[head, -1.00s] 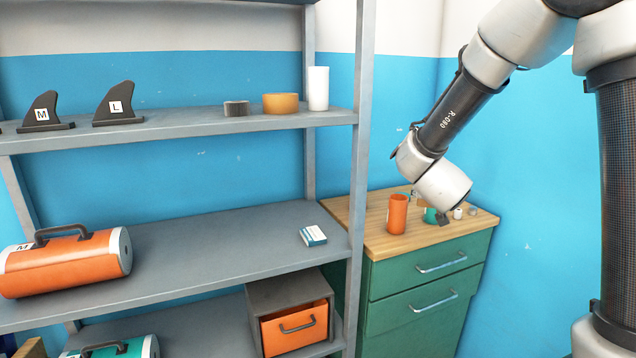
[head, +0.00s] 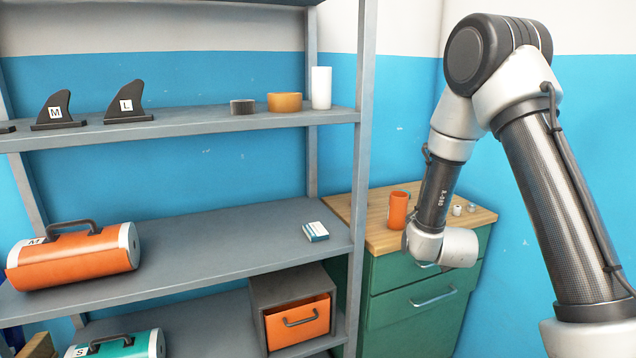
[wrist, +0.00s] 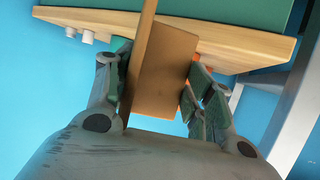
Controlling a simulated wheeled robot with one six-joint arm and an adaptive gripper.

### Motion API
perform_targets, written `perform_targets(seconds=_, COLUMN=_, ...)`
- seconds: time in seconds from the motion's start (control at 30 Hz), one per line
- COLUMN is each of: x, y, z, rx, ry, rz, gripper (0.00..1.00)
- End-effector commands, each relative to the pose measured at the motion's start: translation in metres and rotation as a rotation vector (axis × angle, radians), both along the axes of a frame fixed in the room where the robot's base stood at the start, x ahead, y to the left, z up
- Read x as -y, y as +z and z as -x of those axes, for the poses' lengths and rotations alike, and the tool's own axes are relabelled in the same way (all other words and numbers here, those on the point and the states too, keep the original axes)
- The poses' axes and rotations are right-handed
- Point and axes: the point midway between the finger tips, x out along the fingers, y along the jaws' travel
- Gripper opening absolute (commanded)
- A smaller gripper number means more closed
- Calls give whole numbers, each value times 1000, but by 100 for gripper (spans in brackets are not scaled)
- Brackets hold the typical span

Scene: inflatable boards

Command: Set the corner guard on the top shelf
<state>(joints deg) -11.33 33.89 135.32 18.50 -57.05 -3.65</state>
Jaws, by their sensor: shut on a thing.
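The corner guard (wrist: 168,75) is a tan, L-shaped piece with two flat faces meeting at an edge. In the wrist view it stands between the fingers of my gripper (wrist: 156,88), which is shut on it. In the head view the fingers and the guard are hidden behind my wrist, in front of the green cabinet. The top shelf (head: 190,125) is the grey upper board of the rack at left, above and away from my gripper.
The top shelf bears black fins (head: 127,105), a dark tape roll (head: 243,106), a tan roll (head: 285,102) and a white cylinder (head: 321,88). Bare board lies between fins and rolls. A rack post (head: 360,150) stands before the cabinet (head: 385,290), which bears an orange mug (head: 397,210).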

Motion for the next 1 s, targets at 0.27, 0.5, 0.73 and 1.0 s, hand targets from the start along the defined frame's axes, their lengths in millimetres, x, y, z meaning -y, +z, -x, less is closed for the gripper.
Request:
perform_targets(seconds=0.27, x=-14, y=-41, z=16, rx=0, ry=92, rz=0, gripper=29)
perform_targets(seconds=0.5, x=-15, y=-22, z=56, rx=2, ry=98, rz=1, gripper=29)
perform_targets(seconds=0.73, x=-15, y=-22, z=56, rx=1, ry=96, rz=1, gripper=29)
perform_targets(seconds=1.0, x=-14, y=-13, z=39, rx=7, ry=92, rz=0, gripper=29)
